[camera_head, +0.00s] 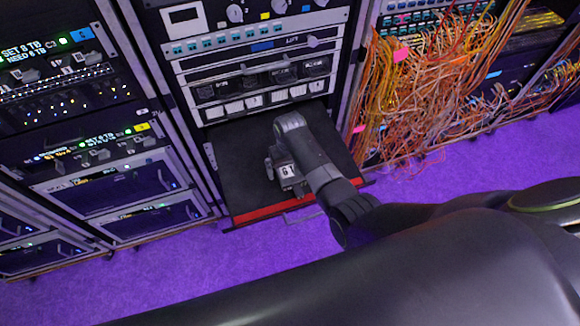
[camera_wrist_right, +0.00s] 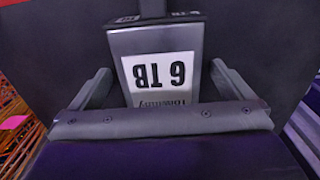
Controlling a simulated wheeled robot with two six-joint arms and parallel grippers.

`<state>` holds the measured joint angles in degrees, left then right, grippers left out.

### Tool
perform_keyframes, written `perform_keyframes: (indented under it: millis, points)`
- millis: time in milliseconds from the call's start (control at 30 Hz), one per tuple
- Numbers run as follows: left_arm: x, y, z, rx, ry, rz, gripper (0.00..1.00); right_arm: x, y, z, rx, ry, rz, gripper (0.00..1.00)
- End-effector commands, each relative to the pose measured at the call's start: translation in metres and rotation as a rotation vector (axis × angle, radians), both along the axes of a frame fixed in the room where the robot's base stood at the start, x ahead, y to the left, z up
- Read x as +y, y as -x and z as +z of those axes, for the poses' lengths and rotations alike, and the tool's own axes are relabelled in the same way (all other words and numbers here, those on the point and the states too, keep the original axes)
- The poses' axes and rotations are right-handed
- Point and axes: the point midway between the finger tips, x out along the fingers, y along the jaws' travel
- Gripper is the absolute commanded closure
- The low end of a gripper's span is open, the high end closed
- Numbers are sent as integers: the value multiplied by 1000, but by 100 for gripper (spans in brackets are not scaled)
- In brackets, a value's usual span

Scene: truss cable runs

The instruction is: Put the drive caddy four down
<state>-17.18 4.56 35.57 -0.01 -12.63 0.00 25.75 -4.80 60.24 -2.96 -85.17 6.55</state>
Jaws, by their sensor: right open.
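A grey drive caddy (camera_head: 289,170) with a white label rests on a black pulled-out shelf (camera_head: 240,185) of the middle rack. In the right wrist view the caddy (camera_wrist_right: 165,50) shows a "6 TB" label, upside down in the picture. I cannot read which number this caddy has. My right gripper (camera_head: 284,180) is at the caddy, over the shelf. In the wrist view its two fingers (camera_wrist_right: 160,72) stand open on either side of the caddy, with a gap visible at each side. My left gripper is not in view.
The shelf has a red front edge (camera_head: 265,213). A rack with drive units (camera_head: 100,150) stands at the left. Loose orange cables (camera_head: 415,95) hang at the right, beside the shelf. Bare shelf lies left of the caddy. The purple floor (camera_head: 160,265) is clear in front.

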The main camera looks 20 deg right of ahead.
Motion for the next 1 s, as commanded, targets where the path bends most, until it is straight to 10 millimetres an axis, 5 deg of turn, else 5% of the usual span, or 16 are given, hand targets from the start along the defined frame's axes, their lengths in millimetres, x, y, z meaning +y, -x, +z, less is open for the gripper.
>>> perform_keyframes:
  millis: [267,700,1000]
  points:
    - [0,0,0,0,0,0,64,0,0,-1,0,0,0,0]
    - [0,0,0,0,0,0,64,0,0,-1,0,1,0,55]
    - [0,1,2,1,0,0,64,-1,-1,0,0,1,-1,57]
